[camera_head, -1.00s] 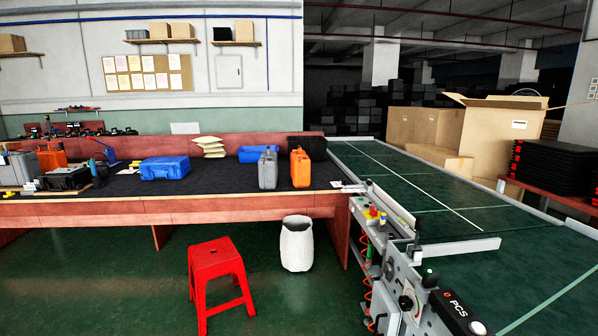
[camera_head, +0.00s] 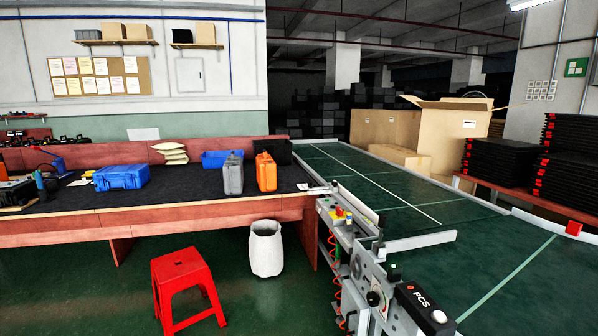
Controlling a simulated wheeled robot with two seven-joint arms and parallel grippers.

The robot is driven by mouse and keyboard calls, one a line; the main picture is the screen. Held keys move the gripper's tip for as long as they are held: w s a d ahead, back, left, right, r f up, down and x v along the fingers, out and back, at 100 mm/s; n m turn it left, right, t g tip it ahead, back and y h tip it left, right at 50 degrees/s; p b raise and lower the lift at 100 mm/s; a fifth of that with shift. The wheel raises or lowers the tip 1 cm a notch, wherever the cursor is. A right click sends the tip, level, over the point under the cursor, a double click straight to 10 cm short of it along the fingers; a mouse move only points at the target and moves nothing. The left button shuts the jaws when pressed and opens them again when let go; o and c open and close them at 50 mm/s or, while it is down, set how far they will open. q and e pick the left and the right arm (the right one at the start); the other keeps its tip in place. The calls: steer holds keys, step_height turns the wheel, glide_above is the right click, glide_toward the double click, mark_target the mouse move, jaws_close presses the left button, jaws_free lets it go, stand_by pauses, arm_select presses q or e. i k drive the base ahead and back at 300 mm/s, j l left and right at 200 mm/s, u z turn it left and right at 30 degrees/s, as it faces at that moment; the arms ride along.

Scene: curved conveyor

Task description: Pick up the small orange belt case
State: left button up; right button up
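A small orange case (camera_head: 266,172) stands upright on the dark-topped workbench (camera_head: 190,195), near its right end by the conveyor. A grey case (camera_head: 233,175) of similar size stands upright just to its left. Another orange thing (camera_head: 14,192) is cut off at the left edge on the bench; I cannot tell its full shape. Neither of my grippers shows in this view.
A green conveyor (camera_head: 400,200) with metal rails runs along the right. A red stool (camera_head: 184,284) and a white bin (camera_head: 266,250) stand on the floor before the bench. A blue case (camera_head: 121,176) lies on the bench. Black cases (camera_head: 500,160) are stacked at right.

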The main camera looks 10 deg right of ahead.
mark_target(267, 174)
steer(key=i+j+z, duration=0.2)
steer(key=i, duration=0.4)
steer(key=i+j+z, duration=0.15)
steer(key=i+j, duration=0.15)
steer(key=i, duration=0.25)
steer(key=i+j+z, duration=0.2)
steer(key=i+j, duration=0.15)
steer(key=i, duration=0.2)
